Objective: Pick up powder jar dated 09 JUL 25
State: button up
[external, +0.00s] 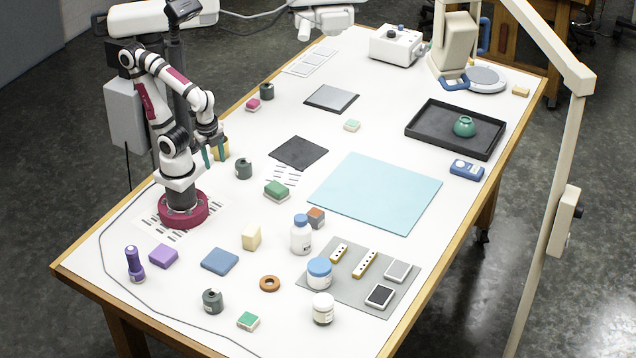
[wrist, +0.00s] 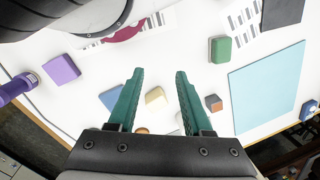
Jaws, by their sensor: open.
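Near the front of the table, in the external view, stand a white bottle with a blue cap (external: 301,237), a wide white jar with a blue lid (external: 319,275) and a white jar with a white lid (external: 323,309). Their labels are too small to read, so I cannot tell which is dated 09 JUL 25. My gripper (external: 214,158) is open and empty, with teal fingers pointing down over the table's left side, well apart from these jars. It also shows in the wrist view (wrist: 159,74), where no white jar is clearly visible.
A cream block (external: 251,237), a blue block (external: 219,260), an orange ring (external: 270,284) and a small dark canister (external: 213,301) lie near the jars. A grey mat (external: 345,290) holds small devices. A large cyan mat (external: 375,193) is bare.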

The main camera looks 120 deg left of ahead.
jog(key=o, duration=0.8)
jog(key=n+t, duration=0.8)
jog(key=t, duration=0.6)
send_near(309, 263)
jog(key=shift+y, duration=0.4)
jog(key=x, duration=1)
jog(key=shift+d+f, duration=0.2)
jog(key=shift+f, duration=0.1)
jog(key=x, duration=0.6)
jog(key=shift+w+a+r, duration=0.15)
jog(key=shift+r, duration=0.15)
